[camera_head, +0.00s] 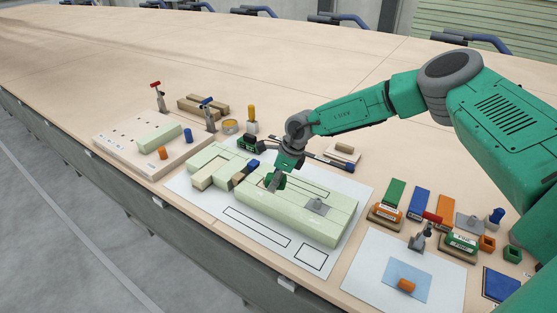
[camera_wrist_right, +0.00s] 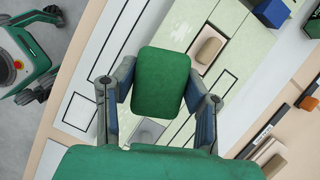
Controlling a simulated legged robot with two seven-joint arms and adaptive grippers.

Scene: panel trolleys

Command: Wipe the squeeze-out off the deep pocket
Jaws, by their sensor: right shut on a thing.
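A pale green panel (camera_head: 300,217) lies on a white sheet, and it also shows in the wrist view (camera_wrist_right: 185,25). A dark-outlined recess in it holds a tan block (camera_wrist_right: 210,50); this may be the deep pocket. A grey plate (camera_head: 317,206) sits on the panel to the right. My left gripper is not in view.
Several coloured blocks (camera_head: 393,195) and a toggle clamp stand at the right, by a white sheet with a blue square (camera_head: 400,270). The far bench top (camera_head: 200,50) is clear.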

